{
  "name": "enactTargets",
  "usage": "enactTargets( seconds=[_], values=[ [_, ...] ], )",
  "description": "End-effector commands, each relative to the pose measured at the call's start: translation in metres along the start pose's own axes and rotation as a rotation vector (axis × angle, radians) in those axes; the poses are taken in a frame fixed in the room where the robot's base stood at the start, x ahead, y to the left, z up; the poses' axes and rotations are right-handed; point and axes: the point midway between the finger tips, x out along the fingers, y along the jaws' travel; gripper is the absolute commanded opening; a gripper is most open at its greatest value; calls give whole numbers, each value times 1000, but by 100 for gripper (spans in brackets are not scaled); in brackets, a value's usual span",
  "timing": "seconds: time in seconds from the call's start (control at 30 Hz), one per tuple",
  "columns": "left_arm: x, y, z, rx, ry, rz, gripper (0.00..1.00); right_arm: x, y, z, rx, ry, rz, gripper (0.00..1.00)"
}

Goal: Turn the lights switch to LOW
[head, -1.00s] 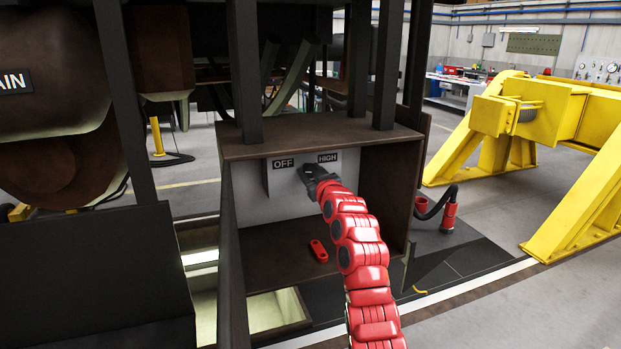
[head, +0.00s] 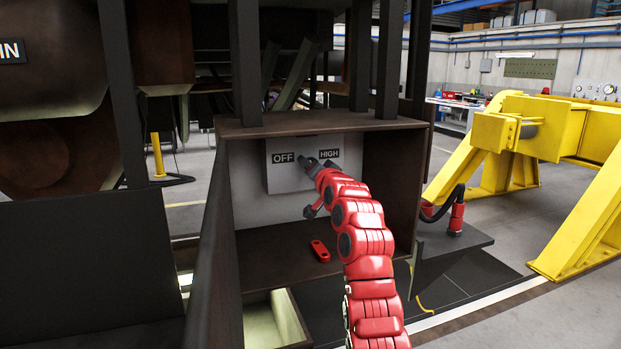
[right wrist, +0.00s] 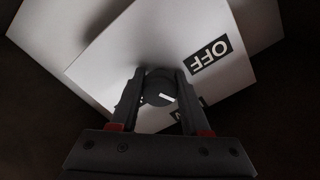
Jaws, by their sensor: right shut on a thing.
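The lights switch is a round dark knob (right wrist: 158,88) on a pale panel (right wrist: 130,50), with a white mark pointing to the lower right in the right wrist view. My right gripper (right wrist: 160,90) is shut on the knob, one finger on each side. In the head view my right gripper (head: 308,166) is at the panel (head: 283,182), between the OFF label (head: 283,158) and the HIGH label (head: 329,154), and hides the knob. The OFF label (right wrist: 210,54) looks upside down from the wrist; another label is mostly covered by a finger. My left gripper is not in view.
The panel sits inside an open brown box (head: 330,126) with side walls close to my right arm. A small red object (head: 320,251) lies on the box floor. Dark posts rise in front of and above the box. A yellow stand (head: 530,150) is to the right.

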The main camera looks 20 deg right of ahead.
Motion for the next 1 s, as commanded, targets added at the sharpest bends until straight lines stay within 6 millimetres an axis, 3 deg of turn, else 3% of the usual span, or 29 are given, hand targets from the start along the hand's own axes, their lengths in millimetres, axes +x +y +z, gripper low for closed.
enactTargets(
  seconds=[0.1, 0.43, 1.0],
  values=[
    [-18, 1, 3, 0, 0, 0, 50, 0, 4, 5, 102, 0, 1, 0],
    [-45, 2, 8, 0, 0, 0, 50, 0, 2, 5, 334, -2, 1, 0],
    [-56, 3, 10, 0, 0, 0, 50, 0, -2, 0, 453, -1, 0, 0]
  ],
)
